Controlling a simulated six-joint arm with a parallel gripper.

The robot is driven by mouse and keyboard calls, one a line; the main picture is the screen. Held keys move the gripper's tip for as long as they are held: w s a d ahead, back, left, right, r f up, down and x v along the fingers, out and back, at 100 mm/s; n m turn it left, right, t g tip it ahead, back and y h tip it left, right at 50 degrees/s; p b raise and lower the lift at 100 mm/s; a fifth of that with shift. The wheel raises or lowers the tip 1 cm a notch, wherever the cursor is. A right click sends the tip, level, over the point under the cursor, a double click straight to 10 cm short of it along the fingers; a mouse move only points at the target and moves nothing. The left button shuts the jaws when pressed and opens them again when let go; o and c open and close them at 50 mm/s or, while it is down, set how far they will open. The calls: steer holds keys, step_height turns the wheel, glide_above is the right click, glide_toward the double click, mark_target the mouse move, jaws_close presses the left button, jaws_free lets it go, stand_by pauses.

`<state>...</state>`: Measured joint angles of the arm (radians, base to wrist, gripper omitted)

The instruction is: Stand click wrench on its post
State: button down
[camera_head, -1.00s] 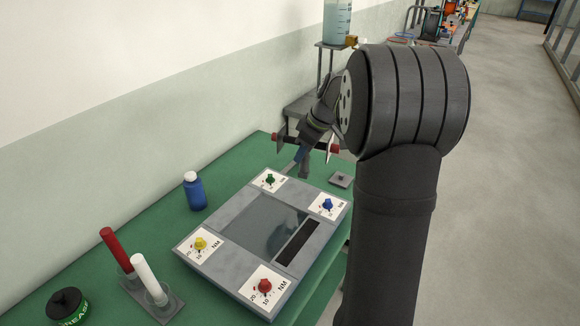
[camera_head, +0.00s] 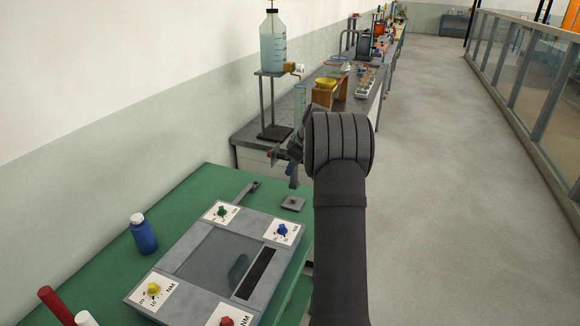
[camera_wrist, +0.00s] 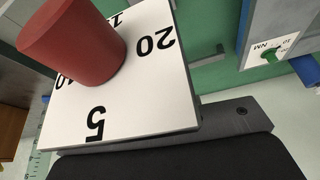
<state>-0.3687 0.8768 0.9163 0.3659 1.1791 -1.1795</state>
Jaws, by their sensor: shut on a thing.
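In the head view that end shows just above the small grey square post base (camera_head: 293,204) at the green bench's far right corner. Whether it touches the post I cannot tell. In the wrist view a white plate with 5, 10 and 20 markings (camera_wrist: 160,105) and a red knob (camera_wrist: 72,42) is close to the camera, above a dark gripper part (camera_wrist: 180,160). My arm partly hides the gripper.
A grey panel (camera_head: 186,268) with coloured knobs lies on the green bench. A grey bracket (camera_head: 248,189) lies behind it. A blue bottle (camera_head: 143,234) stands left. A grey bench (camera_head: 250,132) beyond carries a stand with a clear bottle (camera_head: 272,45).

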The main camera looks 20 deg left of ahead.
mark_target(293, 181)
steer(key=shift+f, duration=1.9)
steer(key=shift+f, duration=1.15)
steer(key=c, duration=1.2)
jaws_free()
steer(key=shift+o, duration=0.4)
steer(key=shift+f, duration=0.1)
steer(key=v, duration=1.7)
steer(key=shift+r, duration=0.35)
